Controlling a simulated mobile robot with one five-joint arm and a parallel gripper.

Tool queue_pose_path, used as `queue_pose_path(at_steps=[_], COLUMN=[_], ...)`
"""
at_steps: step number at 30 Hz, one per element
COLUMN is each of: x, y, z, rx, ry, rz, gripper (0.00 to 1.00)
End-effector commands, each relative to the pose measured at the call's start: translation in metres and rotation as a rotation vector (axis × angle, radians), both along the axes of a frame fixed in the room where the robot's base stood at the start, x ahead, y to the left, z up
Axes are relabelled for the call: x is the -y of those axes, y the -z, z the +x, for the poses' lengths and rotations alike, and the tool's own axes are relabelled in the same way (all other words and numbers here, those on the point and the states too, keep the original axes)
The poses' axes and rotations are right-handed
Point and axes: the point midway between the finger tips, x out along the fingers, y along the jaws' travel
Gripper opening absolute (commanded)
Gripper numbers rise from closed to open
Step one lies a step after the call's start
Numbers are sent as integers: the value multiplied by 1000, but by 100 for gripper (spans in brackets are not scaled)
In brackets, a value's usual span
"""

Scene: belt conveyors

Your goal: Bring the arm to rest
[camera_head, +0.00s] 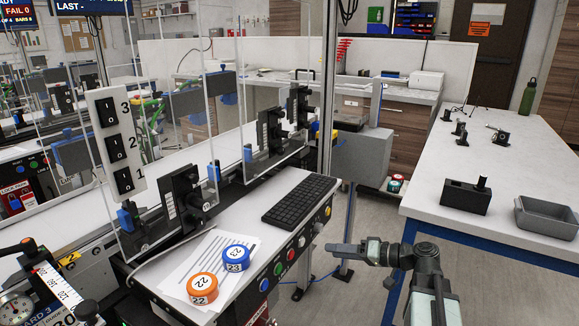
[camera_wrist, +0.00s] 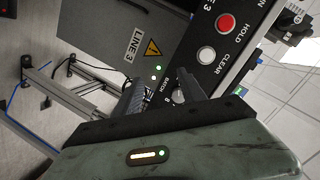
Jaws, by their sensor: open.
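My gripper (camera_head: 347,249) reaches left from my arm (camera_head: 428,275) in the head view. It is in the gap between the console and the right-hand table, at about the height of the console front. In the wrist view my gripper (camera_wrist: 159,84) has its two dark fingers apart with nothing held between them. Beyond the fingers is the console's button panel (camera_wrist: 203,78), with a red HOLD button (camera_wrist: 225,23), a white CLEAR button (camera_wrist: 206,54) and a small knob (camera_wrist: 179,95) partly beside the right finger. I cannot tell whether a finger touches the panel.
The console (camera_head: 235,195) bears a keyboard (camera_head: 299,201), an orange puck (camera_head: 202,288) and a blue puck (camera_head: 235,257). The white table (camera_head: 500,155) at right holds a grey tray (camera_head: 548,217), a black block (camera_head: 466,196) and a green bottle (camera_head: 528,97). Floor shows between them.

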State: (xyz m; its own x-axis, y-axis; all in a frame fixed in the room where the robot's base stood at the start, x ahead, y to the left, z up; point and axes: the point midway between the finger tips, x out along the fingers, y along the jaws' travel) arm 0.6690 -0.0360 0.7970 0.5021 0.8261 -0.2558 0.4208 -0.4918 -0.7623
Motion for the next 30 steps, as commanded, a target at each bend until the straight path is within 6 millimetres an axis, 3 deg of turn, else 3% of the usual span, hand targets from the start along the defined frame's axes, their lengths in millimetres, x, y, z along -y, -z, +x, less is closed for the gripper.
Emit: queue_pose_path(at_steps=[1,3,6,10,16,17,19,26,30], x=[-25,-50,-64,-63,-45,-42,-37,-36,-36], y=[27,71,118,155,176,177,150,83,29], z=[-8,-25,-48,-71,-93,-96,-96,-95,-95], rx=[-96,-259,-442,-597,-726,-737,-748,-746,-746], ry=[-41,-80,-90,-56,58,80,101,99,98], rz=[-81,-234,-446,-688,-1013,-1059,-1086,-1083,-1082], gripper=[48,48,48,48,48,48,48,48,48])
